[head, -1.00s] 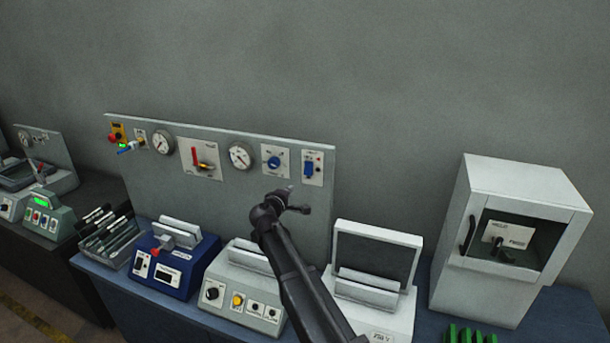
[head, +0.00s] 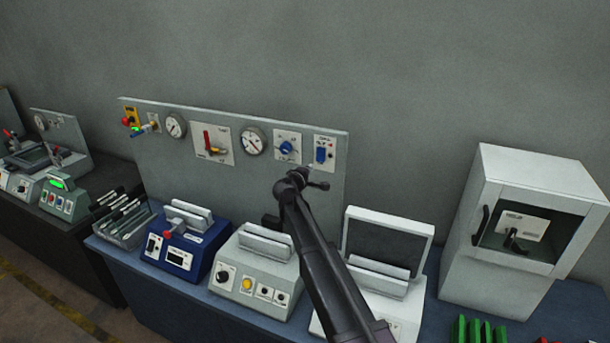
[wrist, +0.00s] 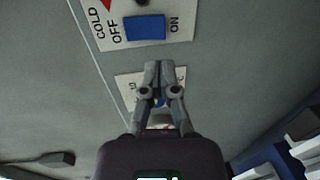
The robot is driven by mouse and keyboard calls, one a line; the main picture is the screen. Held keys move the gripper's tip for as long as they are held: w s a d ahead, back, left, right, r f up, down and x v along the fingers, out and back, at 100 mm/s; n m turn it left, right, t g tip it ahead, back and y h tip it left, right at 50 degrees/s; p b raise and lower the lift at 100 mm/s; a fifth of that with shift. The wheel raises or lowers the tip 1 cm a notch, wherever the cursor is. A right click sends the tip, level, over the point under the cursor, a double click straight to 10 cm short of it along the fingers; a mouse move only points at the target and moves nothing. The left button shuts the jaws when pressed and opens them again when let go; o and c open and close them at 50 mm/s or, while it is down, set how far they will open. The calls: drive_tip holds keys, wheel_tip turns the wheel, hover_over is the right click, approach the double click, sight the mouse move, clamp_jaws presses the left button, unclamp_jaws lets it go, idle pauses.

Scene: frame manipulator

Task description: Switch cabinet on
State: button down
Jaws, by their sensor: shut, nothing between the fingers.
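A blue rocker switch (wrist: 144,27) sits on a white plate marked COLD, OFF and ON in the wrist view, OFF on its left and ON on its right. Which side is pressed I cannot tell. In the head view a blue switch (head: 321,155) is at the right end of the grey upright panel (head: 230,115). My gripper (wrist: 160,66) is shut and empty, its tips below the rocker in the wrist picture and over a neighbouring plate. Whether they touch anything is unclear. A white cabinet (head: 470,262) with a windowed door stands at the right; a black lever shows inside.
Gauges, a red lever (head: 209,141) and a blue knob (head: 285,148) are on the panel. A blue device (head: 183,245), a grey device (head: 255,270) and a white open-lidded device (head: 388,230) stand on the bench below. Green pieces (head: 478,332) lie front right.

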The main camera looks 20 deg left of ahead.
sight(319, 160)
drive_tip(key=w, duration=0.5)
drive_tip(key=w+f+b, duration=0.1)
drive_tip(key=w, duration=0.1)
drive_tip(key=shift+w+d, duration=0.2)
drive_tip(key=shift+d, duration=0.1)
drive_tip(key=shift+w+d+f, duration=0.15)
drive_tip(key=shift+w+d, duration=0.1)
drive_tip(key=shift+d, duration=0.15)
drive_tip(key=shift+s+a, duration=0.15)
drive_tip(key=shift+a, duration=0.2)
drive_tip(key=shift+s+a, duration=0.1)
drive_tip(key=shift+s+b, duration=0.35)
drive_tip(key=shift+s, duration=0.25)
drive_tip(key=s+a+f+b, duration=0.1)
drive_tip(key=s, duration=1.1)
drive_tip(key=shift+s+f+b, duration=0.3)
drive_tip(key=shift+f+b, duration=0.05)
